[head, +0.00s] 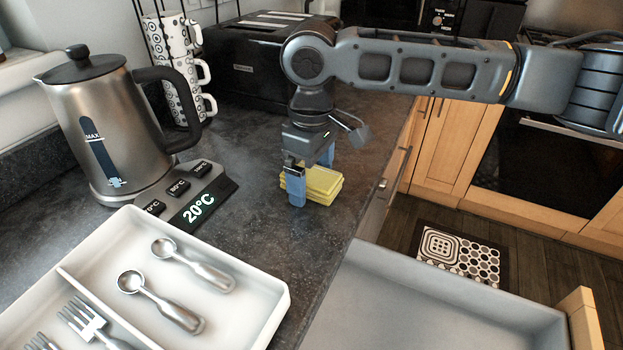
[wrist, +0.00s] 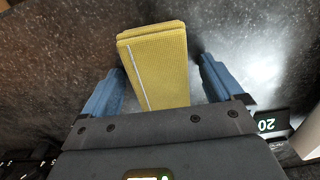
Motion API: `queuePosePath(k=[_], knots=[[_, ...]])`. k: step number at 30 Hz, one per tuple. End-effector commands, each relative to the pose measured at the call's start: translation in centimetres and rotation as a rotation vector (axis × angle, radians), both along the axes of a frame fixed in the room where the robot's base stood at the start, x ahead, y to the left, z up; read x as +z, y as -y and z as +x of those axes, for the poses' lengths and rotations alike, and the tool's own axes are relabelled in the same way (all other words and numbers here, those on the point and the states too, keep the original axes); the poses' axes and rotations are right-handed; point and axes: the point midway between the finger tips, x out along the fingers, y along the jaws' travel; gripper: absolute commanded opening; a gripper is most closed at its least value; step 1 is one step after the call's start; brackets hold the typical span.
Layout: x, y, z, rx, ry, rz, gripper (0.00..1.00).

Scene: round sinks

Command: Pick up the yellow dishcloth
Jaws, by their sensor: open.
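The yellow dishcloth (head: 322,184) is folded into a thick block and lies on the dark countertop near its front edge. In the wrist view the dishcloth (wrist: 158,68) shows between the two blue fingers, with a gap on its right side and the left finger close beside it. My gripper (head: 312,178) points down at the dishcloth and is open. In the wrist view my gripper (wrist: 160,78) has its fingers on either side of the cloth and holds nothing. The near finger hides part of the cloth in the head view.
A steel kettle (head: 110,125) on its base with a 20°C display (head: 207,202) stands left. A white cutlery tray (head: 250,300) is in front. A black toaster (head: 240,65) and stacked mugs (head: 180,75) stand behind. An open drawer (head: 440,300) is at the front right.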

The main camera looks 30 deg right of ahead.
Motion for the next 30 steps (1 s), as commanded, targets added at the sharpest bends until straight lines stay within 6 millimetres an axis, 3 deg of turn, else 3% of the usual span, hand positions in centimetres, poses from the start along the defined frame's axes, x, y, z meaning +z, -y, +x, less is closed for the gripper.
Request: queuePosePath(k=[5,21,30], knots=[[0.00,-0.01,0.01,0.000,0.000,0.000,0.92],[0.03,-0.02,0.00,0.001,0.000,0.000,0.40],[0.18,-0.02,0.01,0.001,0.000,0.000,0.38]])
